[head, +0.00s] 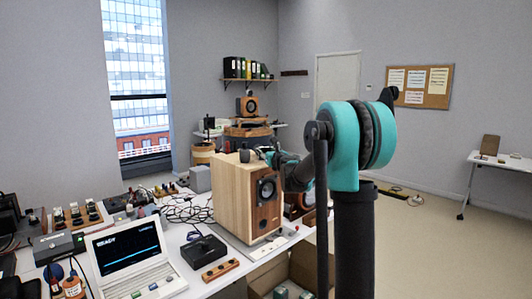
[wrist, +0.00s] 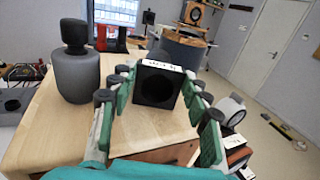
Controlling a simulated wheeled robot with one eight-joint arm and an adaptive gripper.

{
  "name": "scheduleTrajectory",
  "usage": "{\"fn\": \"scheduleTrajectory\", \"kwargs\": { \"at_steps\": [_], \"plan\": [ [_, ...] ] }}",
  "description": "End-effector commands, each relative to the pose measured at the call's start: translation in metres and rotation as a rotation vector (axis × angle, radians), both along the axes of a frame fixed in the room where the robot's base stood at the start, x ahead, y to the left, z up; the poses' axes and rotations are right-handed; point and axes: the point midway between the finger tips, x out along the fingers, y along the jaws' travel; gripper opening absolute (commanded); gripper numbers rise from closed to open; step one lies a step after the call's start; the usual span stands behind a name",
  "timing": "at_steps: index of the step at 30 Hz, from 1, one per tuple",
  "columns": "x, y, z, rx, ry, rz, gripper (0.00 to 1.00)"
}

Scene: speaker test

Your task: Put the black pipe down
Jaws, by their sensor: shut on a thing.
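The black pipe (wrist: 155,90) is a short, square-sided black piece with a round dark opening and a white label along its top edge. My gripper (wrist: 158,82) has its teal fingers on both sides of it and is shut on it. The pipe is over the pale wooden top of the speaker cabinet (wrist: 60,135); I cannot tell whether it touches that top. In the head view my gripper (head: 272,157) is small, at the top of the wooden speaker (head: 233,200), and the pipe cannot be made out clearly there.
A dark grey rounded object with a black top (wrist: 76,75) stands left of the pipe on the cabinet. The white bench (head: 215,280) holds a laptop-like instrument (head: 128,252), a black box (head: 203,250), cables and small parts. Bare wood shows in front of the pipe.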

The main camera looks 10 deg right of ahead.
Motion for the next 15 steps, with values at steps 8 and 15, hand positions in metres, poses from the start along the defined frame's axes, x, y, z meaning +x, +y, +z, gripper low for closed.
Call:
{"fn": "scheduleTrajectory", "kwargs": {
  "at_steps": [8, 15],
  "plan": [
    [0.0001, 0.0000, -0.0009, 0.000, 0.000, 0.000, 0.68],
    [0.0000, 0.0000, -0.0002, 0.000, 0.000, 0.000, 0.68]
  ]
}}
